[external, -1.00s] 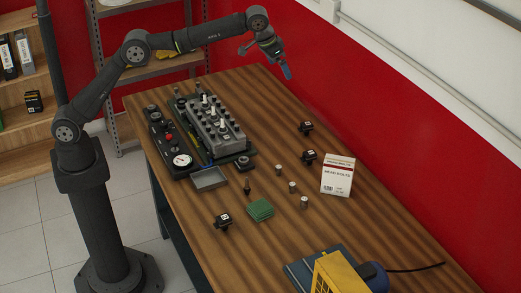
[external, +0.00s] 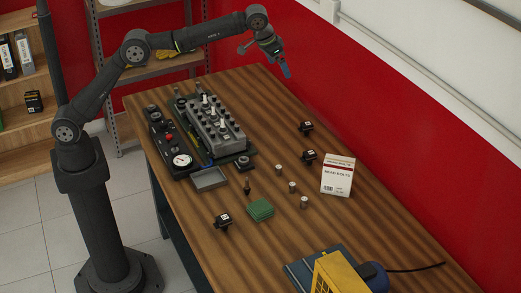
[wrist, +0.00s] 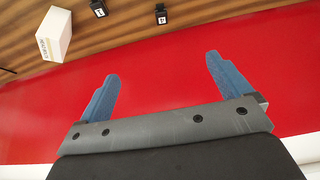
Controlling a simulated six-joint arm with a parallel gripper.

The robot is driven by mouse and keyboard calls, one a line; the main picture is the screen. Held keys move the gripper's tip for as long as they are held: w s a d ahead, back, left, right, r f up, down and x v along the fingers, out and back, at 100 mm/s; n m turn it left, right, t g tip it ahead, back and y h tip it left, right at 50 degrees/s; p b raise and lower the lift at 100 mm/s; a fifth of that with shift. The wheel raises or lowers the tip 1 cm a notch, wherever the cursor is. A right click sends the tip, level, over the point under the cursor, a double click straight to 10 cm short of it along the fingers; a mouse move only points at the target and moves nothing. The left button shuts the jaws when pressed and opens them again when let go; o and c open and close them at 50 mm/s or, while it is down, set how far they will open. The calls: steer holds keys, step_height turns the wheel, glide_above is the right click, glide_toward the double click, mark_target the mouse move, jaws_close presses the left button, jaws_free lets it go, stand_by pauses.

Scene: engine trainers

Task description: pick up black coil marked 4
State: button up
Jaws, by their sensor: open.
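Three small black coils with white labels lie on the wooden table. In the external view one is at the back right (external: 306,127), one is just in front of it beside the carton (external: 309,157), and one is near the left front (external: 222,220). Two show at the top of the wrist view, one nearer the carton (wrist: 98,7) and one further right (wrist: 161,14). The labels are too small to read surely, so I cannot tell which is marked 4. My gripper (external: 286,71) is open and empty, above the table's far end; its blue fingers (wrist: 162,66) are spread apart.
A white carton (external: 338,175) stands at the right. A grey engine block (external: 215,128) and a gauge panel (external: 180,160) stand at the left back. A red wall (external: 400,140) borders the right side.

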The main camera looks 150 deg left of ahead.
steer(key=c, duration=0.6)
steer(key=shift+c, duration=0.2)
steer(key=m+t+y, duration=0.1)
steer(key=m+y, duration=0.1)
glide_toward(304, 124)
steer(key=x, duration=0.4)
steer(key=shift+f, duration=0.2)
steer(key=shift+x, duration=3.3)
